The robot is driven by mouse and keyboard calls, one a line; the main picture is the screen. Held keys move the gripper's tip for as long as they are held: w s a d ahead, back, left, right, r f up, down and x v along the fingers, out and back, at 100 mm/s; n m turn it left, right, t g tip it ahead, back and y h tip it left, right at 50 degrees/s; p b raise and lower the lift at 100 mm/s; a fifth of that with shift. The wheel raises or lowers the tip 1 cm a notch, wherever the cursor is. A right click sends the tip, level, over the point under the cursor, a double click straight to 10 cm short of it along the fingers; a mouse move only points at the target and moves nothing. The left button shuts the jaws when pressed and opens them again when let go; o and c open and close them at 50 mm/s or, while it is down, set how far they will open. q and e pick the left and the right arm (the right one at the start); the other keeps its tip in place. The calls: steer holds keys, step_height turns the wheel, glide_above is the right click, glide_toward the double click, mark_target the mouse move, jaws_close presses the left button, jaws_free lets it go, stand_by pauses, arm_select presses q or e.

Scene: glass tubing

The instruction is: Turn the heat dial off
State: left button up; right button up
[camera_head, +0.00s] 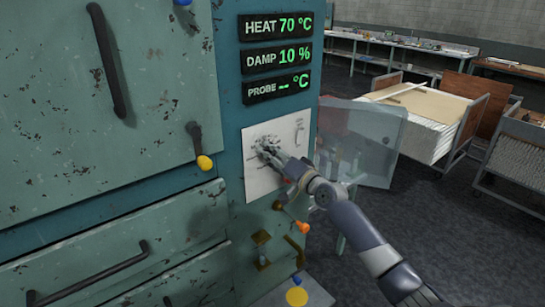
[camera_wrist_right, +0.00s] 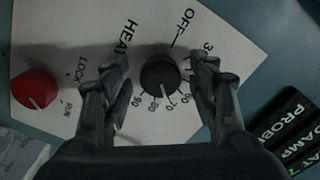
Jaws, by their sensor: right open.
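The black heat dial (camera_wrist_right: 160,80) sits on a white panel (camera_wrist_right: 70,25) marked HEAT, OFF and a scale of numbers. My right gripper (camera_wrist_right: 160,78) is open, with one finger on each side of the dial. I cannot tell whether the fingers touch it. The dial's mark is too dim to read surely. In the head view my right gripper (camera_head: 265,150) is at the white panel (camera_head: 259,186) and hides the dial. The heat display (camera_head: 278,26) above reads 70 °C. My left gripper is not in view.
A red LOCK/RUN knob (camera_wrist_right: 35,89) is beside the dial. Below the panel are an orange-tipped lever (camera_head: 302,227) and a yellow knob (camera_head: 297,296). A yellow-tipped handle (camera_head: 204,162) juts out at the left. A clear door (camera_head: 375,143) stands open at the right.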

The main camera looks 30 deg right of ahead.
steer(key=c, duration=1.1)
steer(key=shift+o, duration=0.2)
